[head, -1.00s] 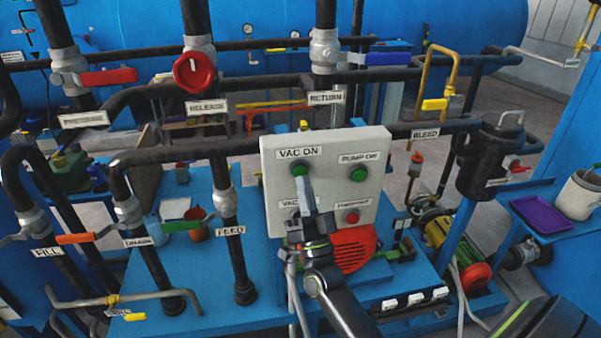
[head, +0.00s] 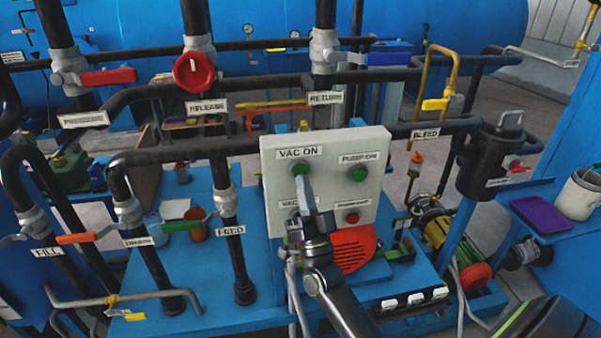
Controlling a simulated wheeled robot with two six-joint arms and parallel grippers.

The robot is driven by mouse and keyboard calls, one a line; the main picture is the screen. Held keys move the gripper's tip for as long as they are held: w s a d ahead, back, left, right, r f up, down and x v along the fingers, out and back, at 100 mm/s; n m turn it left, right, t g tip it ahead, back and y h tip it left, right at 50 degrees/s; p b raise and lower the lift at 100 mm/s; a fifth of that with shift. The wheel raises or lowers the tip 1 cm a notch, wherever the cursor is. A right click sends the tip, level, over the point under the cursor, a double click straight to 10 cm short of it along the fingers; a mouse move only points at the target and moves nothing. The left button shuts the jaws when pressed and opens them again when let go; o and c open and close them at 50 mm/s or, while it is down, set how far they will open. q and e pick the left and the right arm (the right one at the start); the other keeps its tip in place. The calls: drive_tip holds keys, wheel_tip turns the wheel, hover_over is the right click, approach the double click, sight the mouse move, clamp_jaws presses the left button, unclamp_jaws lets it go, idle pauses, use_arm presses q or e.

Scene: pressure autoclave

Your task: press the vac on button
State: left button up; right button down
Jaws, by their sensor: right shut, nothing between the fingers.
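The grey control panel (head: 376,203) stands upright at the middle of the head view. Its green VAC ON button (head: 299,169) is at the upper left, under the VAC ON label (head: 299,152). My right gripper (head: 301,180) is shut and empty, with its tips at the lower edge of that button. I cannot tell whether they touch it or press it in. The gripper hides part of the lower-left label and the button there. My left gripper is not in view.
A second green button (head: 358,174) and a red button (head: 352,218) are on the panel's right side. A red motor cover (head: 354,250) is below it. Black pipes with a red release knob (head: 194,72) run behind. A purple tray (head: 541,213) lies at the right.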

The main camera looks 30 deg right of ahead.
drive_tip(key=shift+w+d, duration=0.1)
drive_tip(key=shift+w, duration=0.2)
